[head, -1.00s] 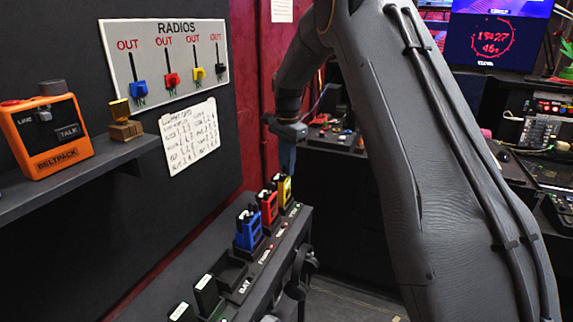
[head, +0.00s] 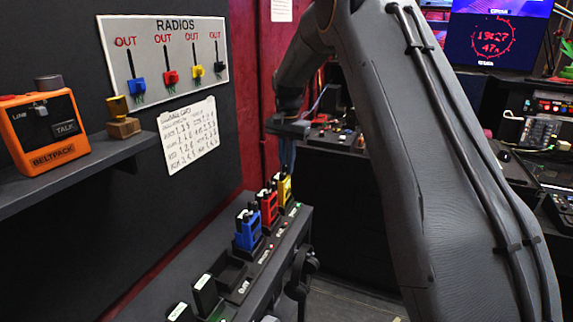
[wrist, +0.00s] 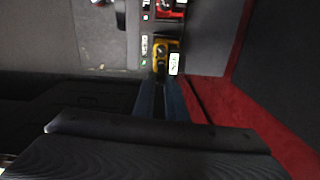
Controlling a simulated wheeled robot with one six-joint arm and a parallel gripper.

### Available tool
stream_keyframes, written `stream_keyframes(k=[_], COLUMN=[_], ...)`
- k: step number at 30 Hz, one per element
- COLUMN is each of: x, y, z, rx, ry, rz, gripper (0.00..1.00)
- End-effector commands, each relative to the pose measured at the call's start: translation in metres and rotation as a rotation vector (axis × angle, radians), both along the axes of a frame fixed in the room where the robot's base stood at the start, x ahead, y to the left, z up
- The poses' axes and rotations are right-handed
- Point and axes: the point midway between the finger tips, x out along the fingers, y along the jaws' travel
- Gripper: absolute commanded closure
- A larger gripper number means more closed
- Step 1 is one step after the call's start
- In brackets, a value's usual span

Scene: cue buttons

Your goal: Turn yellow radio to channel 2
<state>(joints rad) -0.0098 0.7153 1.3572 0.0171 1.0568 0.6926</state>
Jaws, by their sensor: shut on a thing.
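The yellow radio (head: 284,189) stands upright in the far slot of the charger shelf, behind the red and blue radios. It also shows in the wrist view (wrist: 167,46), with a knob on its top and a pale label beside it. My gripper (head: 287,168) reaches down onto the top of the yellow radio. In the wrist view its two blue fingers (wrist: 161,82) close at the radio's knob; the fingertips partly hide what they hold. The channel setting is too small to read.
The red radio (head: 268,206) and blue radio (head: 247,230) stand close in front on the charger shelf (head: 262,262). A radios board (head: 150,62), a handwritten sheet (head: 188,135) and an orange beltpack (head: 42,132) are at the left. A red wall lies beside the gripper.

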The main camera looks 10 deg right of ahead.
Motion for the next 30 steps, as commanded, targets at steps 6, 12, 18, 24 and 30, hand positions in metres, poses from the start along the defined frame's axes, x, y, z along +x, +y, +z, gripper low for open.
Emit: stream_keyframes(k=[6, 12, 18, 24, 30], x=[0.001, 0.0, 0.001, 0.002, 0.001], y=[0.0, 0.0, 0.0, -0.001, -0.001], z=[0.001, 0.001, 0.006, 0.034, 0.064], rx=[0.001, 0.0, 0.0, 0.001, 0.0], ry=[-0.002, -0.001, -0.003, -0.006, -0.004], rz=[-0.001, -0.002, -0.002, -0.002, -0.002], gripper=[0.73, 0.69, 0.69, 0.69, 0.69])
